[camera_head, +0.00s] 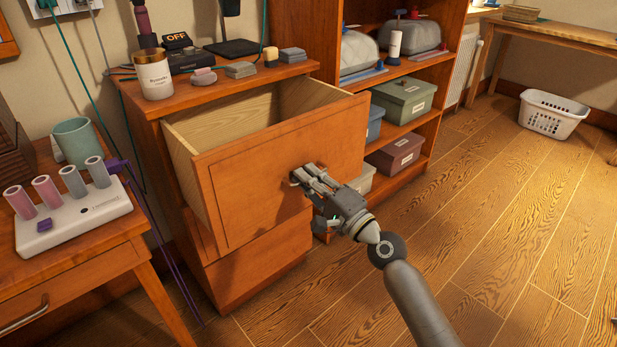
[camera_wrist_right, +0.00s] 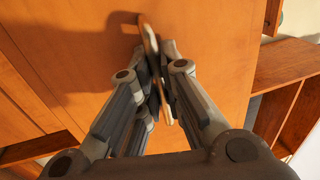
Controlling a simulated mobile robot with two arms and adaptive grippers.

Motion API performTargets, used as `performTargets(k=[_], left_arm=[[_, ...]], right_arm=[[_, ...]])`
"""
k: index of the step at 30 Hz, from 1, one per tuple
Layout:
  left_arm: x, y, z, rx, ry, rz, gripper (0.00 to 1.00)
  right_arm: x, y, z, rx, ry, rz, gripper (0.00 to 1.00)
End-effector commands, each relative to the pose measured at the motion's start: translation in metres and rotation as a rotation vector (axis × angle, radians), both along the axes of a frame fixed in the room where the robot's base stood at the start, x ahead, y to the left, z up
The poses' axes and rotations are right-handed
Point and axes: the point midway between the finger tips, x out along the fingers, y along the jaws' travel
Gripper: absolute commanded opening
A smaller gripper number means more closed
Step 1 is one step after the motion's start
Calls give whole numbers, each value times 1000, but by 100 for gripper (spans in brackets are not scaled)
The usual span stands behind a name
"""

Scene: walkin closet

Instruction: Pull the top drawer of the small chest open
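The small chest (camera_head: 135,100) stands against the wall at the left of the head view. Its top drawer (camera_head: 232,190) is pulled well out, and its pale wooden inside shows empty where I can see it. My right gripper (camera_head: 300,177) is at the middle of the drawer front. In the right wrist view, the fingers (camera_wrist_right: 157,85) are closed around a thin handle (camera_wrist_right: 150,40) on the drawer front. The fingers hide most of the handle. The lower drawer (camera_head: 258,265) is shut. My left gripper is in neither view.
A candle jar (camera_head: 154,75) and several small items stand on the chest top. A side table (camera_head: 80,262) with a white roller set (camera_head: 75,222) is close at the left. Shelves (camera_head: 410,125) with boxes stand at the right.

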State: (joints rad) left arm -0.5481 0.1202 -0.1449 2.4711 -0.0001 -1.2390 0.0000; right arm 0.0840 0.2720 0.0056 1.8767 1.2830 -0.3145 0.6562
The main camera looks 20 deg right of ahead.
Motion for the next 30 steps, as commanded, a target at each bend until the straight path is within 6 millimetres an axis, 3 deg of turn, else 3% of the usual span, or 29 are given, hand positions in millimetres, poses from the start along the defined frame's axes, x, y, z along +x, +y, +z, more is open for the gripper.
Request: performTargets(k=[1, 5, 17, 30], left_arm=[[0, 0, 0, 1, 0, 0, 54], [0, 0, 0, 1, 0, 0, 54], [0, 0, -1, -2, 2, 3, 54], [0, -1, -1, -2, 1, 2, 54]], right_arm=[[0, 0, -1, -1, 2, 1, 14], [0, 0, -1, 0, 1, 0, 30], [-4, -2, -2, -1, 1, -1, 30], [-63, -23, -15, -1, 4, 0, 30]])
